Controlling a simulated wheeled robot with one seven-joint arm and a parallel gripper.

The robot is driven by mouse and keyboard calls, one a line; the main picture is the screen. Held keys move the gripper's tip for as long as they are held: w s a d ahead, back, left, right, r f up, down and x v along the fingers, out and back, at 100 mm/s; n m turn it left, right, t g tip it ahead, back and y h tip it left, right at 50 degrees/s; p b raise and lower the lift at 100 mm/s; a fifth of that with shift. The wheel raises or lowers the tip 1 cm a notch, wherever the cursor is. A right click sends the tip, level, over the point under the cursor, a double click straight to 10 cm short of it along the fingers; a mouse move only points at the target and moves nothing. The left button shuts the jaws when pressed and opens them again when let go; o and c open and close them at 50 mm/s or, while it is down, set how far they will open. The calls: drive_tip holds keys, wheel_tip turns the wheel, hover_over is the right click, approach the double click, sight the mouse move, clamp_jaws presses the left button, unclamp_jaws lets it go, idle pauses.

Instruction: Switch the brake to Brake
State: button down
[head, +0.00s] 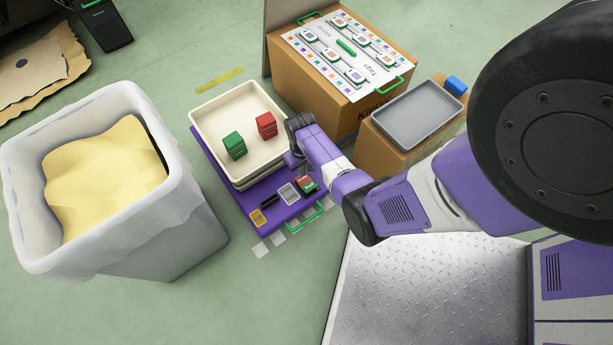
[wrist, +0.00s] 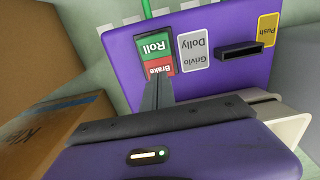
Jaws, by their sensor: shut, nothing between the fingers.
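The brake switch (wrist: 157,52) is a dark-framed rocker on the purple dolly, with a green half marked Roll (wrist: 153,45) and a red half marked Brake (wrist: 160,69) in the wrist view. My gripper (wrist: 157,84) is shut and empty, its fingertips at the lower edge of the red Brake half. I cannot tell whether they touch it. The switch (head: 306,184) also shows in the head view, on the purple dolly (head: 286,216), partly beside my arm. Which half is pressed in cannot be told.
A cream tray (head: 204,118) with a green box (head: 234,145) and a red box (head: 266,124) sits on the dolly. A large bin (head: 180,215) stands left. Cardboard boxes (head: 320,105) stand behind, one under a grey tray (head: 418,112). Green floor is open in front.

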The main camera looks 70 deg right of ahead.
sight(303, 178)
wheel_tip(303, 178, up, 4)
drive_tip(key=p, duration=0.3)
drive_tip(key=shift+f, duration=0.1)
idle(0.6)
